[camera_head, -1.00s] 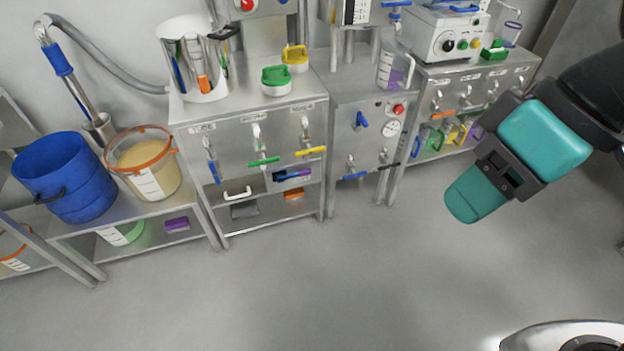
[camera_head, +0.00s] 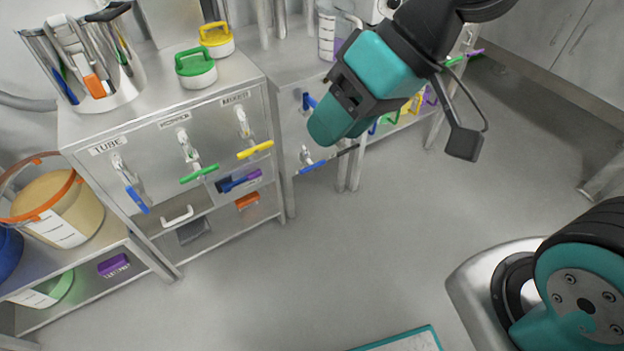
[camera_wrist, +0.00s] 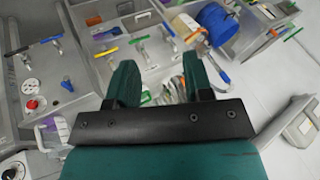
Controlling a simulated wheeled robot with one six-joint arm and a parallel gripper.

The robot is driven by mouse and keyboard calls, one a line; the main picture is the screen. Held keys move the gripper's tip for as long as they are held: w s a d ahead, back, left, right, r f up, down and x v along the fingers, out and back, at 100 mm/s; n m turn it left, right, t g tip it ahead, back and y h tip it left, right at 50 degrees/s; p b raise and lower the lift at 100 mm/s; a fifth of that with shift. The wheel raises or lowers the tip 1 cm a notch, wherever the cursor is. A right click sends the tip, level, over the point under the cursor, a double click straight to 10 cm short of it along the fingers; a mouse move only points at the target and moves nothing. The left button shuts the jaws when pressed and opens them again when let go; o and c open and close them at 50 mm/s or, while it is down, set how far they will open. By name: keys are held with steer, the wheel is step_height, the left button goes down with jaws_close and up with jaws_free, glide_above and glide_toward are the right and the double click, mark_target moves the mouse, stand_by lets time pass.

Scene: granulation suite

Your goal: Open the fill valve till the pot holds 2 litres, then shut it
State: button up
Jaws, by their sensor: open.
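My gripper (camera_head: 325,128) is open and empty, in the air in front of the middle steel cabinet. Its two fingers stand apart in the wrist view (camera_wrist: 160,80). Behind it show an upper blue valve handle (camera_head: 309,102) and a lower blue handle (camera_head: 312,167). The left cabinet has blue (camera_head: 137,199), green (camera_head: 199,174) and yellow (camera_head: 255,149) lever handles under labels; the left one reads TUBE. Which is the fill valve I cannot tell. No pot or litre level is clearly readable. The wrist view shows a white round gauge (camera_wrist: 29,85) beside a red button (camera_wrist: 32,104).
A steel container with tools (camera_head: 112,90) and green (camera_head: 196,68) and yellow (camera_head: 217,38) lidded pieces stand on the left cabinet. A clear jug (camera_head: 328,38) stands behind my gripper. An orange-rimmed tub (camera_head: 60,208) is at left.

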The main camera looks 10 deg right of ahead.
steer(key=w+a+f+m+t+y+b, duration=0.1)
steer(key=w+f+y+b, duration=0.1)
steer(key=w+f+b, duration=0.4)
steer(key=w+a+f+m+t+y+b, duration=0.1)
steer(key=w+a+f+m+b, duration=0.1)
steer(key=f+b, duration=0.75)
steer(key=m+t+h+b, duration=0.4)
steer(key=m+t+b, duration=1.15)
steer(key=b, duration=2.05)
glide_toward(314, 168)
steer(key=shift+w+a+r+m+g+p, duration=0.2)
steer(key=shift+w+a+m+p, duration=0.25)
steer(key=shift+w+p, duration=1.7)
steer(key=shift+w+a+r+m+g+p, duration=0.25)
steer(key=shift+w+a+p, duration=0.7)
steer(key=shift+p, duration=2.1)
steer(key=shift+w+a+r+m+g+p, duration=0.2)
steer(key=shift+w+a+m+p, duration=0.15)
steer(key=shift+w+p, duration=1.95)
steer(key=shift+s+p, duration=0.3)
steer(key=shift+s, duration=0.1)
steer(key=shift+c, duration=0.2)
jaws_close()
